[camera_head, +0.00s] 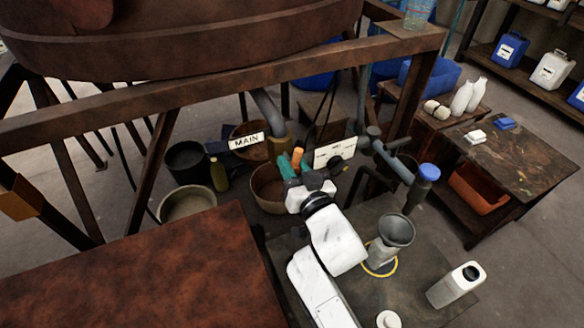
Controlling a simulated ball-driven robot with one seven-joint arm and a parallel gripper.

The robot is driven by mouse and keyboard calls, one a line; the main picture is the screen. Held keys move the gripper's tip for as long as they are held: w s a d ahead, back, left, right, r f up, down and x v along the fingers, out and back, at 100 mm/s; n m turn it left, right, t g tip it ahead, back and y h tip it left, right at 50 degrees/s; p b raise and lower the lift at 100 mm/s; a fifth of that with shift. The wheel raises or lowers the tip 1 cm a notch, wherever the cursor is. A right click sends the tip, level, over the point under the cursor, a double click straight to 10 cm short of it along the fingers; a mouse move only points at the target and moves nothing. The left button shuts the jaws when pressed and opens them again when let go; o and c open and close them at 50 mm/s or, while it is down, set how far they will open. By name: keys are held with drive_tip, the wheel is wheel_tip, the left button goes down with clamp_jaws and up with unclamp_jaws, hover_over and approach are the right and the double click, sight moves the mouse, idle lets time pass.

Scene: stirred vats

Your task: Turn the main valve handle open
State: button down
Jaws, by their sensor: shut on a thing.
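The white sign reading MAIN (246,141) hangs under the rusty frame, next to a grey pipe (267,105) that runs down to a brownish fitting. Just right of the sign, an orange handle (297,156) stands up between the teal fingers of my gripper (294,170). My gripper is shut on this handle, and my white arm reaches it from the lower right. The handle's lower part and whatever it is mounted on are hidden by the fingers and wrist. How far the handle is turned cannot be told.
A white plate (334,151) and grey pipework (385,150) with a blue cap (429,172) stand close right of my wrist. Buckets (187,204) stand below left. A grey funnel (396,231) and a white bottle (456,286) stand on the dark surface at right.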

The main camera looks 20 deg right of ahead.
drive_tip(key=c, duration=1.9)
unclamp_jaws()
drive_tip(key=n, duration=0.5)
drive_tip(key=shift+n, duration=0.3)
drive_tip(key=shift+o, duration=1.4)
drive_tip(key=shift+n, duration=1.7)
drive_tip(key=o, duration=1)
drive_tip(key=shift+c, duration=0.2)
drive_tip(key=s, duration=1)
drive_tip(key=shift+s, duration=0.4)
